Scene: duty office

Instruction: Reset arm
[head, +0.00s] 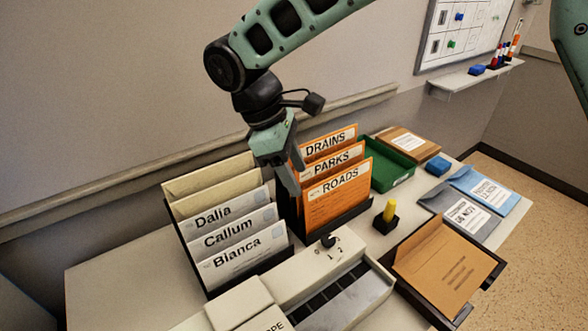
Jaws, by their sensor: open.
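My gripper (289,184) hangs from my green and black arm, above the table, fingers pointing down. It is in front of the gap between the black rack of named envelopes (228,226) and the rack of orange folders (335,190). Its fingers partly overlap the left edge of the orange folders in the picture. I see nothing held between them. Whether the fingers touch the racks or folders cannot be told from this one view.
A grey machine with a dial (327,240) stands at the front. A brown envelope (445,265) lies in a black tray at the right. Behind are a yellow-topped stamp (389,211), a green tray (388,172) and blue and grey packets (470,200). Bare table (110,275) shows at left.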

